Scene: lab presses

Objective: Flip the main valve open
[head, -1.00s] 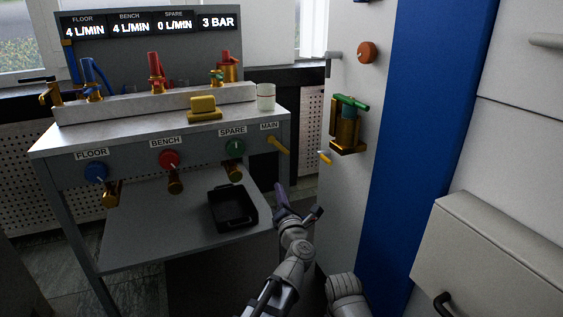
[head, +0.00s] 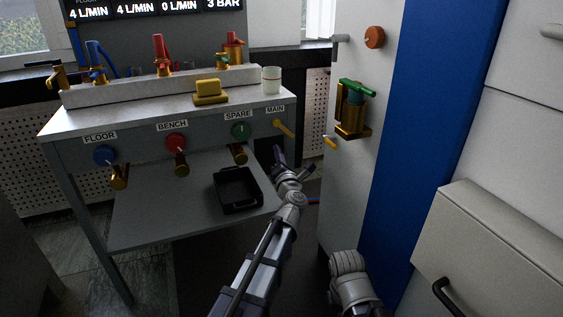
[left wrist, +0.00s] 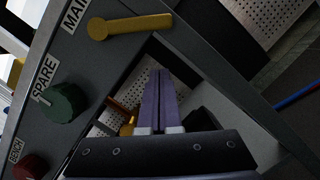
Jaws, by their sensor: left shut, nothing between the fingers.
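The main valve is a yellow lever (head: 284,129) under the MAIN label, at the right end of the bench's front panel. Its handle slants down to the right from its round pivot. In the left wrist view the lever (left wrist: 132,26) lies across the upper part, its handle pointing right. My left gripper (head: 280,158) is just below the lever and apart from it. In the left wrist view its purple fingers (left wrist: 160,92) are together with nothing between them, below the lever's handle end. My right gripper does not show.
Left of the lever are the green SPARE knob (head: 240,130), red BENCH knob (head: 176,142) and blue FLOOR knob (head: 105,155). A black tray (head: 238,190) sits on the lower shelf. A pale cabinet with a blue side (head: 425,130) stands close on the right.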

